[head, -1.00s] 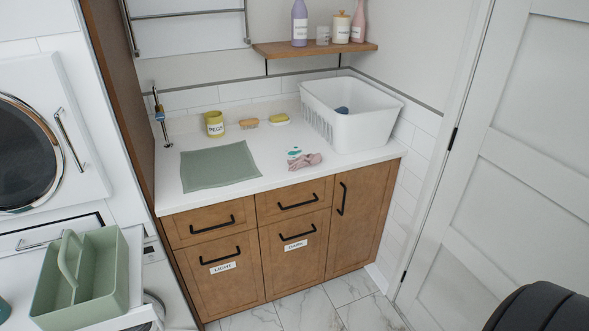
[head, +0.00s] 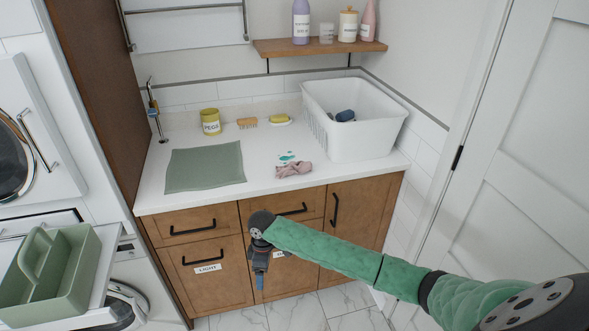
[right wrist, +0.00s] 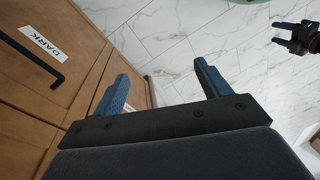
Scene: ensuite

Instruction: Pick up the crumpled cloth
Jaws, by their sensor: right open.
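The crumpled cloth (head: 293,169) is a small pinkish bundle on the white countertop (head: 265,182), near its front edge and left of the white basket. A teal spill mark (head: 287,156) lies just behind it. My right gripper (head: 260,280) points down in front of the drawers, below counter height and apart from the cloth. In the right wrist view my right gripper (right wrist: 161,69) has its two blue fingers spread with nothing between them. The cloth is outside that view. My left gripper (right wrist: 277,34) shows small at the upper right there, its blue fingers apart and empty.
A white basket (head: 350,140) with a dark blue item stands right of the cloth. A green mat (head: 205,167), a yellow pegs pot (head: 210,122), a brush (head: 247,123) and a yellow sponge (head: 280,120) are on the counter. Black drawer handles (head: 290,211) stick out below.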

